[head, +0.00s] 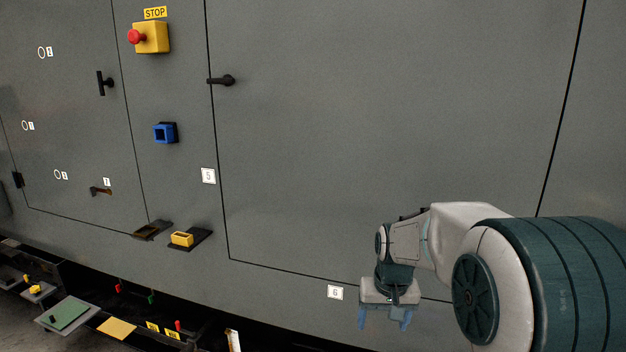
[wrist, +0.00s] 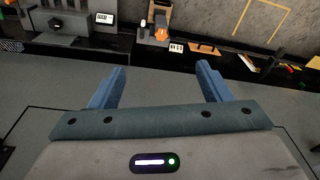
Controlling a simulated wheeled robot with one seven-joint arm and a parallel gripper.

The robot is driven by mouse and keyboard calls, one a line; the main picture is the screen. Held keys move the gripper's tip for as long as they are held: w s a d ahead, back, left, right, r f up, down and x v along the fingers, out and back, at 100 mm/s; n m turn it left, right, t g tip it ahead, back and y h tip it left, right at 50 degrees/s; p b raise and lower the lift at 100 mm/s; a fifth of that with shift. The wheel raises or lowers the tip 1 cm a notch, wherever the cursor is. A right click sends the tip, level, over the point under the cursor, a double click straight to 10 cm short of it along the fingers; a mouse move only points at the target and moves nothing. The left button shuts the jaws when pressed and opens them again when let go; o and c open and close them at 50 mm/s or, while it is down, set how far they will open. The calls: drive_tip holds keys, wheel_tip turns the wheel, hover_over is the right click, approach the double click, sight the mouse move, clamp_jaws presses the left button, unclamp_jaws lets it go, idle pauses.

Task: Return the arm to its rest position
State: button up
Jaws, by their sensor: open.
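My gripper (head: 386,318) is at the lower right of the head view, pointing down in front of the grey enclosure (head: 380,120). Its two blue fingers are apart with nothing between them. In the wrist view my gripper (wrist: 160,88) also shows spread blue fingers, with grey surface between them. My arm bends in from the right edge of the head view. The gripper appears apart from the enclosure and touches nothing that I can see.
A yellow block (head: 182,239) sits on a dark ledge. Small parts, including a green plate (head: 68,314), lie at lower left.

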drive_tip(key=s+r+t+p, duration=0.1)
drive_tip(key=s+r+p, duration=1.2)
drive_tip(key=s+r, duration=0.5)
drive_tip(key=s, duration=0.2)
drive_tip(key=shift+s, duration=0.4)
drive_tip(key=shift+d+r, duration=0.1)
